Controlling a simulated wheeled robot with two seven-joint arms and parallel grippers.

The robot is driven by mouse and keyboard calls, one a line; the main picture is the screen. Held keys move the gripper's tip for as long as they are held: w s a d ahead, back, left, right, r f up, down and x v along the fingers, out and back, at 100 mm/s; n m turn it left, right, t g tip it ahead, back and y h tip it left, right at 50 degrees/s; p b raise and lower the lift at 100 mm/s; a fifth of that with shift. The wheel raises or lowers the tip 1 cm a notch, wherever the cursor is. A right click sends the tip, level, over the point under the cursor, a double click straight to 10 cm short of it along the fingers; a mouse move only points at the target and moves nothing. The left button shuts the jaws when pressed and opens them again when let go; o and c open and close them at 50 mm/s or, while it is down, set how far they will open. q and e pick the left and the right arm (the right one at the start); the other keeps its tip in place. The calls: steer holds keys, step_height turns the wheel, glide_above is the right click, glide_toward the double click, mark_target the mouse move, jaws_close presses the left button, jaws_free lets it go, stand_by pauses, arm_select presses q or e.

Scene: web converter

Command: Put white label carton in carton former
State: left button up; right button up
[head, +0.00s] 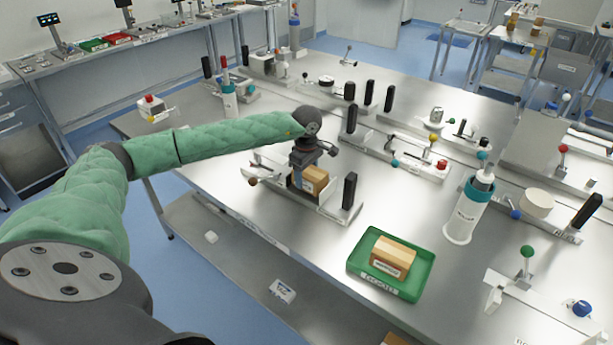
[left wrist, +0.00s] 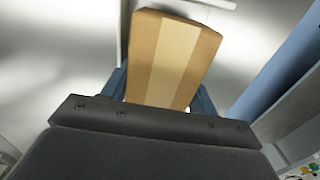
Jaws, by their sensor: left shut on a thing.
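My left gripper (head: 306,170) is shut on a brown carton (head: 314,181) at a metal fixture (head: 329,205) near the table's front edge. The fixture has low plates and a black upright handle and looks like the carton former. In the left wrist view the carton (left wrist: 172,62) sits between the blue fingers, with a paler tape strip along it. The gripper hides part of the carton in the head view, and I cannot tell whether it rests on the fixture's floor. My right gripper is not in view.
A green tray (head: 356,268) to the right holds another brown carton (head: 393,254) with a white label. A white bottle with a teal collar (head: 467,213) stands beyond it. Several fixtures with black handles stand behind my left gripper. The table between tray and fixture is clear.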

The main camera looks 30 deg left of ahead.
arm_select(q)
steer(key=shift+f, duration=0.8)
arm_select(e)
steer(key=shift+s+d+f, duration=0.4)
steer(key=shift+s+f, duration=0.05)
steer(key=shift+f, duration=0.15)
arm_select(q)
steer(key=shift+f, duration=0.15)
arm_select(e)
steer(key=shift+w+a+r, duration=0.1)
arm_select(q)
steer(key=o, duration=0.8)
steer(key=shift+o, duration=1.2)
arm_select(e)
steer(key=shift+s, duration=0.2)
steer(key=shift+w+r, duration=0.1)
